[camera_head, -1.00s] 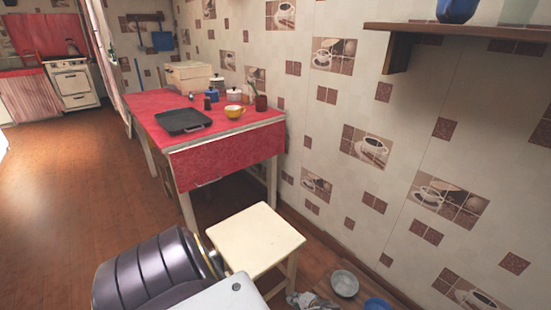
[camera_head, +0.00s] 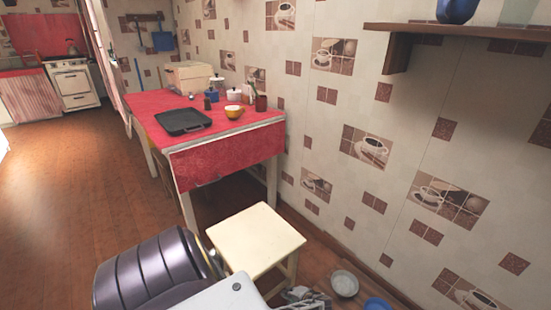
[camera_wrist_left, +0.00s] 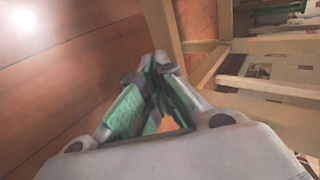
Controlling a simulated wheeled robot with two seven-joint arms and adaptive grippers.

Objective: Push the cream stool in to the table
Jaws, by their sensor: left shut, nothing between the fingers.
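The cream stool (camera_head: 255,238) stands upright in front of the near end of the table (camera_head: 225,155) with a red oilcloth. A gap of floor shows between the seat and the table. My left gripper (camera_head: 302,296) is low at the bottom edge of the head view, on the near side of the stool and partly cut off. In the left wrist view its green-padded fingers (camera_wrist_left: 158,68) are shut and empty. The stool's pale legs and rungs (camera_wrist_left: 270,46) show just beyond the fingertips; I cannot tell whether they touch. My right gripper is not in view.
The tiled wall (camera_head: 340,205) runs along the right. A metal bowl (camera_head: 344,283) and a blue bowl (camera_head: 377,304) are on the floor right of the stool. A black tray (camera_head: 183,121) and a yellow cup (camera_head: 234,111) stand on the table. The wooden floor at left is clear.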

